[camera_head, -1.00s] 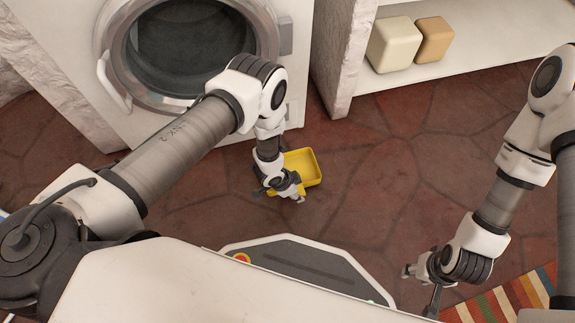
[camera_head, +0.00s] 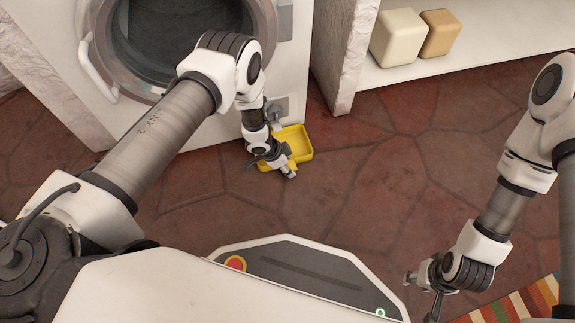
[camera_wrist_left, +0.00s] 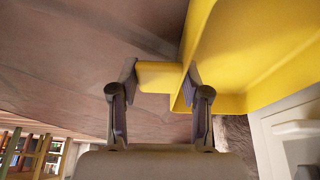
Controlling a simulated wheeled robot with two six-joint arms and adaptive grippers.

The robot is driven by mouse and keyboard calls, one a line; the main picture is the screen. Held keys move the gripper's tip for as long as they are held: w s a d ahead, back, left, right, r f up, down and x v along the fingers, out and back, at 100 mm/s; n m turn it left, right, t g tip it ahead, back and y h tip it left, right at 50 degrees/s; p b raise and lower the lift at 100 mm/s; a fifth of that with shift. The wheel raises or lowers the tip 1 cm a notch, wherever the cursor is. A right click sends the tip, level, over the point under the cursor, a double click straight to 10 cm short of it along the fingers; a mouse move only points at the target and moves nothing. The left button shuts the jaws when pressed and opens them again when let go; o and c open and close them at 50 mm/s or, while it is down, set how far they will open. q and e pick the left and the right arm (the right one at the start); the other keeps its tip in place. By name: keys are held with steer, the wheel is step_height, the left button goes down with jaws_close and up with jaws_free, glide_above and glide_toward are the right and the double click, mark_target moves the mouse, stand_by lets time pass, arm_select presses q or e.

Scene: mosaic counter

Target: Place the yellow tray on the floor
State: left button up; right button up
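The yellow tray (camera_head: 302,143) is in front of the washing machine, low over the dark red floor; I cannot tell whether it touches the floor. My left gripper (camera_head: 283,168) is at the tray's near left side and partly covers it. In the left wrist view, the tray (camera_wrist_left: 265,50) fills the upper right, and my left gripper (camera_wrist_left: 159,78) has a finger on each side of a yellow part of it, with no clear gap. My right gripper (camera_head: 422,292) is apart from the tray at the lower right; its finger opening is unclear.
The washing machine (camera_head: 85,35) stands just behind the tray. A white shelf (camera_head: 470,50) at upper right holds a cream block (camera_head: 398,38) and a tan block (camera_head: 440,34). A striped rug (camera_head: 510,302) lies at lower right. The middle floor (camera_head: 370,190) is clear.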

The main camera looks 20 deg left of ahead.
arm_select(q)
steer(key=shift+o, duration=1)
